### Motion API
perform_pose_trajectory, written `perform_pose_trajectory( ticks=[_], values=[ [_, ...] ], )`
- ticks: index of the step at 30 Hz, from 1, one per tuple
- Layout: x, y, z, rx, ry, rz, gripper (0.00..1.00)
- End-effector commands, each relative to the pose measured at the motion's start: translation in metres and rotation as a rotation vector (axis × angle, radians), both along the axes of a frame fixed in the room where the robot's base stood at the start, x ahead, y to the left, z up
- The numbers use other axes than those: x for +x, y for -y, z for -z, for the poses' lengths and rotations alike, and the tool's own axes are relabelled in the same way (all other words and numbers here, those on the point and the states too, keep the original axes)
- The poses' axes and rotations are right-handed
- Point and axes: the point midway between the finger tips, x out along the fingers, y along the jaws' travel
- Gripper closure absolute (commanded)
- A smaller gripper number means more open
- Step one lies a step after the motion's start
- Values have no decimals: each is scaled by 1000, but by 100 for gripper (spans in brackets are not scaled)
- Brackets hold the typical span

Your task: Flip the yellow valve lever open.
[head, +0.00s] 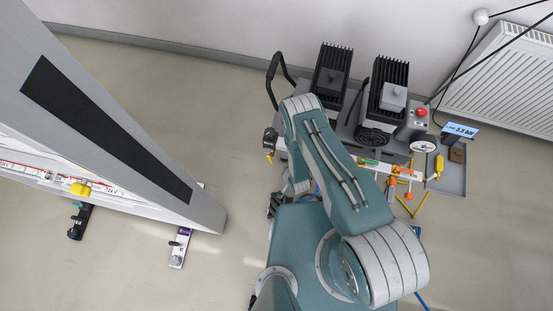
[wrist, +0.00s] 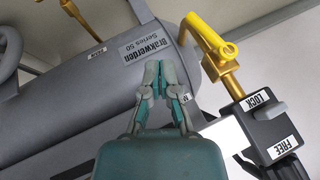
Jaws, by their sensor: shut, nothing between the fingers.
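In the wrist view, the yellow valve lever (wrist: 210,38) is at the upper right, slanting down to the right. It sits on a gold-coloured pipe that runs down to a dark bracket. My gripper (wrist: 158,68) is shut and empty, left of the lever and apart from it, in front of the grey tank (wrist: 85,85). In the head view my arm hides my gripper. A small yellow piece (head: 269,158) shows there at the machine's left end; I cannot tell whether it is the same lever.
LOCK (wrist: 259,100) and FREE (wrist: 283,147) labels mark the dark bracket at the lower right. The compressor machine (head: 350,125) stands by the wall, with a pressure display (head: 460,130) at its right. A grey cabinet (head: 150,130) fills the left.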

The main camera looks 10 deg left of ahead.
Motion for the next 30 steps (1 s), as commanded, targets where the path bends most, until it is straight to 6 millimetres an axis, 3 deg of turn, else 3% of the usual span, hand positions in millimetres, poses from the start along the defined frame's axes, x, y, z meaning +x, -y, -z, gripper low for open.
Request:
perform_pose_trajectory(
  ticks=[9, 18, 30],
  values=[
    [22, -14, 35, 5, 3, -2, 100],
    [32, -47, 42, 2, 0, -1, 100],
    [33, -50, 42, 3, 1, 0, 100]
  ],
)
